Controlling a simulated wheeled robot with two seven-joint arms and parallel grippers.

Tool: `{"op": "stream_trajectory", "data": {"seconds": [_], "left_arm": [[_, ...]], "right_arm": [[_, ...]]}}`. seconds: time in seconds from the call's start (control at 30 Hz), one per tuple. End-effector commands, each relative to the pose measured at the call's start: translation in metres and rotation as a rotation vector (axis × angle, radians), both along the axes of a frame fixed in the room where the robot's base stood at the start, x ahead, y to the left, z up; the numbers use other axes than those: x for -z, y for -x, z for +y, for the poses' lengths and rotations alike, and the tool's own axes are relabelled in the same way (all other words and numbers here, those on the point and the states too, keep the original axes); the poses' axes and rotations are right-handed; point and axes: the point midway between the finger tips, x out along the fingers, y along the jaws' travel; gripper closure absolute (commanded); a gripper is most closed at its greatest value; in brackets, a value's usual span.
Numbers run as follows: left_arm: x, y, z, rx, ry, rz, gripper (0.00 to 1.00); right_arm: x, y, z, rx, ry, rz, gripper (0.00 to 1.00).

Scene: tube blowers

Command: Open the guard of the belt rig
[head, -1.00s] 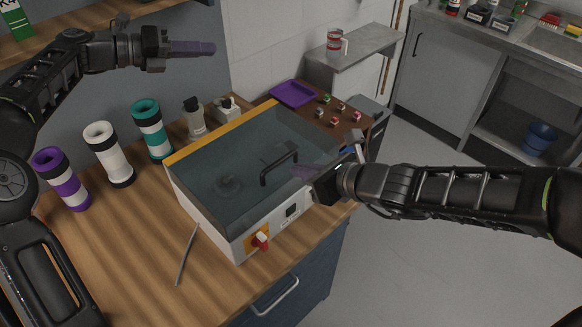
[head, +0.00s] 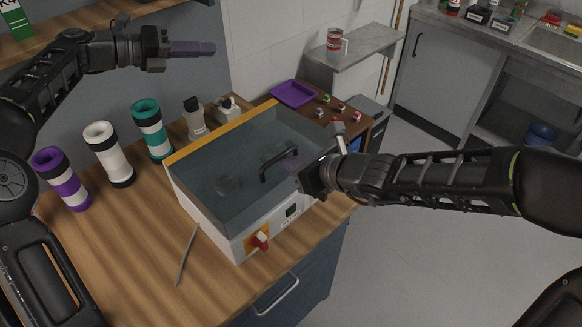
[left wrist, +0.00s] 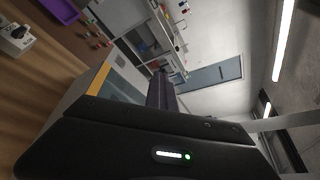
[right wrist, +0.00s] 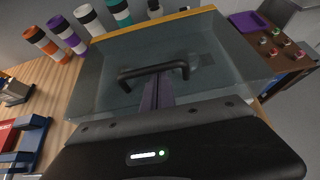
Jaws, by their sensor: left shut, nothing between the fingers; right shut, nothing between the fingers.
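The belt rig (head: 210,216) is a white box on the wooden bench with a clear, dark-tinted guard (head: 215,165) closed over its top. A black bar handle (head: 278,165) stands on the guard; it also shows in the right wrist view (right wrist: 152,72). A red switch (head: 261,240) is on the rig's front. My right gripper (head: 291,164) is shut and empty, its fingertips close by the handle; in the right wrist view its fingers (right wrist: 157,92) point at the handle's middle. I cannot tell if they touch. My left gripper (head: 212,48) is shut and empty, high above the bench.
Purple, white and teal banded tubes (head: 109,155) stand left of the rig, with bottles (head: 194,118) behind it. A thin grey rod (head: 187,255) lies on the bench in front. A purple tray (head: 293,94) and several small parts lie on a brown table at the back right.

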Motion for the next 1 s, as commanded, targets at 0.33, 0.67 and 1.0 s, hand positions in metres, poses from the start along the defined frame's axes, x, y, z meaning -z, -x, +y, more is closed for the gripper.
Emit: {"op": "stream_trajectory", "data": {"seconds": [0.33,0.67,1.0], "left_arm": [[0.0,0.0,0.0,0.0,0.0,0.0,0.93],[0.0,0.0,0.0,0.0,0.0,0.0,0.8],[-0.005,0.008,0.018,-0.003,0.0,-0.001,0.8]], "right_arm": [[-0.001,0.0,0.0,-0.001,-0.001,-0.002,1.0],[-0.001,0.0,0.001,-0.001,-0.001,-0.002,1.0],[-0.001,0.0,0.001,-0.001,-0.002,-0.002,1.0]]}}
